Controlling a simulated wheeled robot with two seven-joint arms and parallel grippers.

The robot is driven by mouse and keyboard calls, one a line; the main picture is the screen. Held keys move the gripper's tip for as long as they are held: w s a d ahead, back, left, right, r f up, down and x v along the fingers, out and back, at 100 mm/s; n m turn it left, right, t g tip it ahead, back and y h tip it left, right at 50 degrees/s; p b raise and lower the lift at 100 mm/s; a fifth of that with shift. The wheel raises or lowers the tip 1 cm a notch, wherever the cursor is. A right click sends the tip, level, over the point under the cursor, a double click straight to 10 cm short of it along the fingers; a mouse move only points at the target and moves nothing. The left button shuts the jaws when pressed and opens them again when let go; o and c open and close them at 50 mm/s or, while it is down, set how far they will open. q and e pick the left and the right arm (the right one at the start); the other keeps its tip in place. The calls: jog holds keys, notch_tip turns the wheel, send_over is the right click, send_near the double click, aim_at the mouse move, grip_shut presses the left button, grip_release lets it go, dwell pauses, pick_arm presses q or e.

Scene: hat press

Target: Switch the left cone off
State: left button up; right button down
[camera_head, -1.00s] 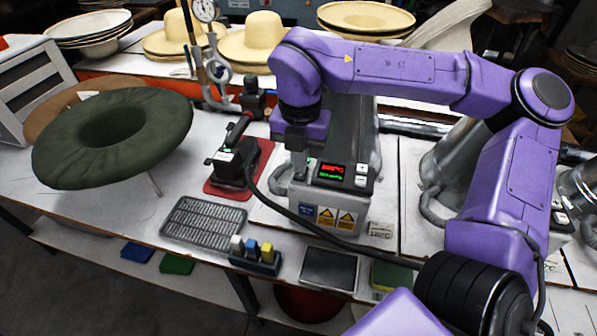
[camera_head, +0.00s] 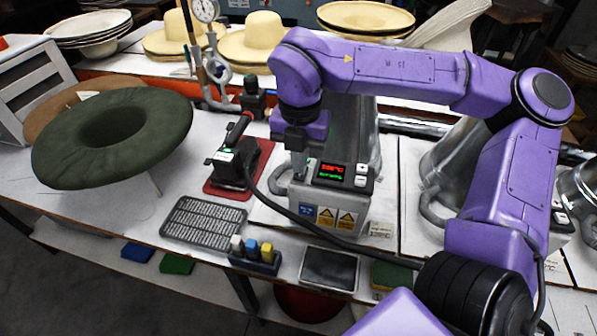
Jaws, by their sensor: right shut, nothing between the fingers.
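The left cone (camera_head: 348,132) stands in the middle of the bench, partly hidden behind my right arm. Its grey control box (camera_head: 328,197) faces the front, with a lit display (camera_head: 331,172) showing red and green characters. Light buttons (camera_head: 361,175) sit to the right of the display. My right gripper (camera_head: 299,172) points down at the left side of the control box, left of the display and apart from the buttons. Its fingers are shut and empty; I cannot tell whether they touch the box. My left gripper is out of view.
Another metal cone (camera_head: 452,160) stands to the right, partly behind my arm. A black iron (camera_head: 232,165) rests on a red pad (camera_head: 240,184) to the left, its cable running past the box. A green hat (camera_head: 160,120) and a metal grid (camera_head: 203,222) lie further left.

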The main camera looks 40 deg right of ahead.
jog(key=shift+f+b, duration=0.75)
jog(key=shift+f, duration=0.2)
dwell(0.3)
jog(key=shift+s, duration=0.1)
notch_tip(320, 180, up, 7)
jog(key=p, duration=0.6)
jog(key=shift+r, duration=0.1)
